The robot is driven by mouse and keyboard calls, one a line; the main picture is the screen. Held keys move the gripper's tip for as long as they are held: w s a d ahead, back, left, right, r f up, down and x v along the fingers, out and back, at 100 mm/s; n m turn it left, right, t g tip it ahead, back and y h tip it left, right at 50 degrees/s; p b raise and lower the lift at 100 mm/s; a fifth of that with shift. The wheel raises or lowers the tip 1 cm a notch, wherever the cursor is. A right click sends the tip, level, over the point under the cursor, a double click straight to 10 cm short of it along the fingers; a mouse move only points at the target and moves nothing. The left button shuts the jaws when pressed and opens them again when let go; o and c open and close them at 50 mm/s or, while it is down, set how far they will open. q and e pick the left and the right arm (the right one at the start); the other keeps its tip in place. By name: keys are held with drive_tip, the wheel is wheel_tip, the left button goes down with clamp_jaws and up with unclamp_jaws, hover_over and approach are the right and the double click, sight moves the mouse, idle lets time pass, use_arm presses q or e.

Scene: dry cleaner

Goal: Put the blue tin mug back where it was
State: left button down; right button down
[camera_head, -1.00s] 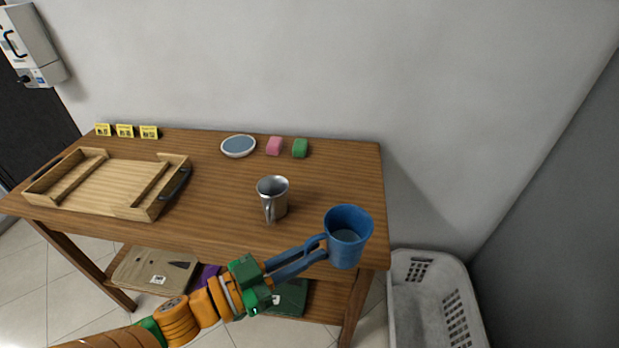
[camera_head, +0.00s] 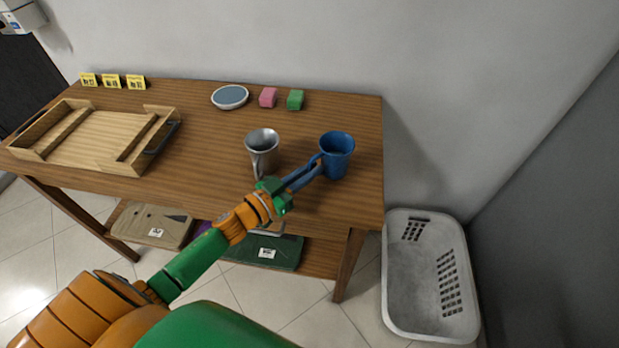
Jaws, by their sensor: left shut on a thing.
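The blue tin mug (camera_head: 338,156) is upright at the right end of the wooden table (camera_head: 215,150). My left gripper (camera_head: 316,168) is shut on the mug's handle, on its left side. The mug is over the tabletop, at or just above it; I cannot tell whether its base touches. A silver metal mug (camera_head: 262,150) stands upright to the left of the blue mug, apart from it, its handle toward me. My right gripper is not in view.
A wooden tray (camera_head: 90,140) lies on the table's left side. A dish (camera_head: 230,97), a pink block (camera_head: 268,97), a green block (camera_head: 295,99) and yellow tags (camera_head: 111,82) line the back. A laundry basket (camera_head: 428,275) stands on the floor at right. Folded items lie on the lower shelf.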

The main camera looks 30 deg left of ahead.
use_arm(q)
drive_tip(key=shift+s+f, duration=0.1)
drive_tip(key=shift+f, duration=0.55)
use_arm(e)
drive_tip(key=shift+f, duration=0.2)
use_arm(q)
drive_tip(key=shift+f, duration=0.15)
drive_tip(key=c, duration=0.9)
unclamp_jaws()
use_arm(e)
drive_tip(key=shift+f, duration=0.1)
use_arm(q)
drive_tip(key=shift+s+r, duration=0.1)
drive_tip(key=shift+r, duration=0.1)
drive_tip(key=v, duration=1.1)
drive_tip(key=shift+s+a+f+b, duration=0.1)
drive_tip(key=shift+s+a+b, duration=0.05)
drive_tip(key=shift+s+b, duration=0.2)
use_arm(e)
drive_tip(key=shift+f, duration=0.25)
